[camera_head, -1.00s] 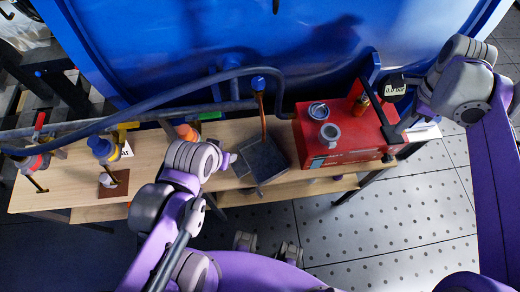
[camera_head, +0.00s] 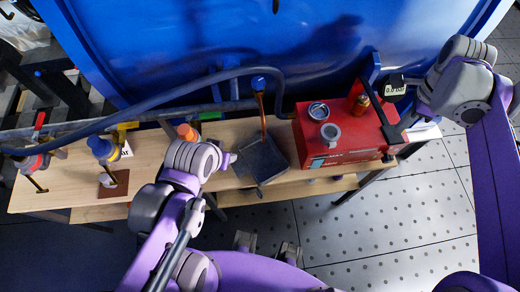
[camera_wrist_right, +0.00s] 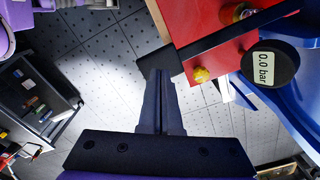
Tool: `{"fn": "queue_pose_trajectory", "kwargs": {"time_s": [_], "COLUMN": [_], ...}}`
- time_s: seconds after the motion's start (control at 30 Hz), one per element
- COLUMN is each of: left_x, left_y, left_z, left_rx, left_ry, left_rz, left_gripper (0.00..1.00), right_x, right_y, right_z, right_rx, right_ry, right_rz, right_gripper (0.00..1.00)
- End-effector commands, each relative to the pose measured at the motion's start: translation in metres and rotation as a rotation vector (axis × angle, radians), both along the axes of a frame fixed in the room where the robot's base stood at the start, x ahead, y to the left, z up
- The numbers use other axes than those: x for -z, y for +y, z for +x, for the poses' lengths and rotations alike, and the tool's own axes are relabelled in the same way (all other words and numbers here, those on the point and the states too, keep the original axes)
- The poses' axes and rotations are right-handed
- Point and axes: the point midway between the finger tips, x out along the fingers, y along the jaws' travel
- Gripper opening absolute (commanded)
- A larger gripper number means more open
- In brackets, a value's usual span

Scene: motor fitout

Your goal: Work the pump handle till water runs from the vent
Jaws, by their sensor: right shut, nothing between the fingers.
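The red pump box (camera_head: 313,150) stands at the right end of the bench, with a grey cap on top. Its black handle (camera_head: 380,113) runs along the box's right side; it crosses the top of the right wrist view (camera_wrist_right: 235,40). My right gripper (camera_wrist_right: 160,75) is shut and empty, its fingertips at the dark end of the handle; whether they touch cannot be told. A round gauge (camera_wrist_right: 266,68) beside the pump reads 0.0 bar. My left gripper (camera_head: 231,158) is beside a dark grey tray (camera_head: 270,177); its jaws are unclear. A thin orange-brown tube (camera_head: 262,118) stands above the tray; no water shows.
The blue tank (camera_head: 200,45) rises behind the wooden bench (camera_head: 60,180), with a thick blue hose (camera_head: 150,103) along it. Blue, orange and red fittings stand on the bench's left. The tiled floor (camera_head: 400,215) in front is clear. A dark cart (camera_wrist_right: 38,105) shows in the right wrist view.

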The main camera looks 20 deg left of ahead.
Motion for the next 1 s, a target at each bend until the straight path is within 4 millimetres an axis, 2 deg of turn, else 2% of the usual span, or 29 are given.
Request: {"fn": "queue_pose_trajectory", "kwargs": {"time_s": [0.73, 1.0], "left_x": [0.056, 0.039], "left_y": [0.000, 0.000], "left_z": [-0.014, -0.011], "left_rx": [0.000, 0.000], "left_ry": [0.028, 0.021], "left_rz": [0.000, 0.000], "left_gripper": [0.50, 0.50], "right_x": [0.081, 0.061], "right_y": [0.004, 0.003], "right_z": [0.008, 0.007], "right_rx": [-0.001, 0.000], "right_ry": [0.001, -0.002], "right_rz": [0.001, 0.001], "right_gripper": [0.00, 0.00]}}
